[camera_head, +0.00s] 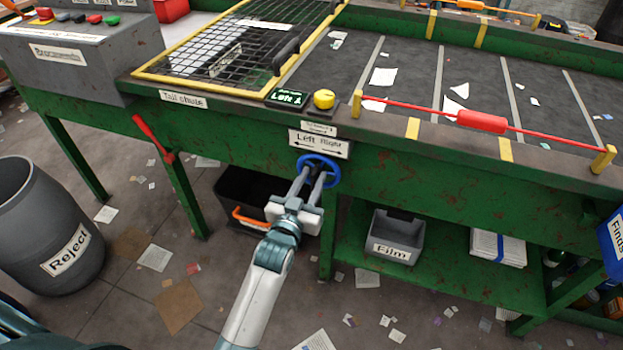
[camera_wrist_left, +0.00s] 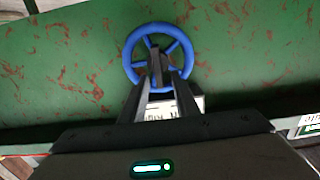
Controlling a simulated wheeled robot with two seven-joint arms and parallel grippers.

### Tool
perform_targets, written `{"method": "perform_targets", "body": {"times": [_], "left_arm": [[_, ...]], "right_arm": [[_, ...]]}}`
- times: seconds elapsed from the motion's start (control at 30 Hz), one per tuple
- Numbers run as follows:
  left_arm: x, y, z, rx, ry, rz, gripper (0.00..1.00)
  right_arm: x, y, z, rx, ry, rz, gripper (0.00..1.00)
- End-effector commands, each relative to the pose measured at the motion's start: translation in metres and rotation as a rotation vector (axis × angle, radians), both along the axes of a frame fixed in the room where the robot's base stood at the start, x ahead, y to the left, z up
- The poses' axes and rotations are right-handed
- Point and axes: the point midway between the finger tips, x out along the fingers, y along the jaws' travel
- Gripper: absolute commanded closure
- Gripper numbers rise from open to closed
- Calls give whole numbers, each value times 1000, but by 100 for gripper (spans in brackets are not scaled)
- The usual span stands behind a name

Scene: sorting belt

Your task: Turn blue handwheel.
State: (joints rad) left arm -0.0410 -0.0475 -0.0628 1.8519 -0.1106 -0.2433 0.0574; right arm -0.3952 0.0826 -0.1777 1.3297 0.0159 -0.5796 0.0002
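The blue handwheel (camera_head: 333,171) is mounted on the green front side of the belt frame, below a "Left Right" sign (camera_head: 319,143) with arrows. It also shows in the left wrist view (camera_wrist_left: 130,52) as a spoked ring. My left gripper (camera_head: 313,172) reaches up to the wheel, with its two fingers visibly apart. My right gripper is not in view.
A yellow knob (camera_head: 324,99) and small display (camera_head: 287,97) sit on the edge above. A red bar (camera_head: 481,121) runs along the belt. A dark bin (camera_head: 235,190), a "Film" box (camera_head: 395,237) and a "Reject" barrel (camera_head: 50,230) stand lower down. Papers litter the floor.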

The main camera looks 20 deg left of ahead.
Motion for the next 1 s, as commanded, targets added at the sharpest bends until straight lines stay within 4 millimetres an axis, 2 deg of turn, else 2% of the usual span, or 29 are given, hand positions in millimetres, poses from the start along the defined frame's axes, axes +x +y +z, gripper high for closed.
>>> {"method": "perform_targets", "body": {"times": [0.1,0.13,0.23,0.67,0.77,0.83,1.0], "left_arm": [[0,0,0,0,0,0,72],[0,0,0,0,0,0,77],[0,0,0,0,0,0,100],[0,-1,1,33,-1,0,100],[0,-2,1,69,-1,-1,100],[0,-3,1,103,-2,-1,100],[0,-6,2,213,-7,-1,100]], "right_arm": [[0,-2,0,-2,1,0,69],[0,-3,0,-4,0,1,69],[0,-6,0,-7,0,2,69],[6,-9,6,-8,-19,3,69],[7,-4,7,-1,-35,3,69],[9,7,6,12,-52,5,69],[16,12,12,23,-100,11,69]]}}
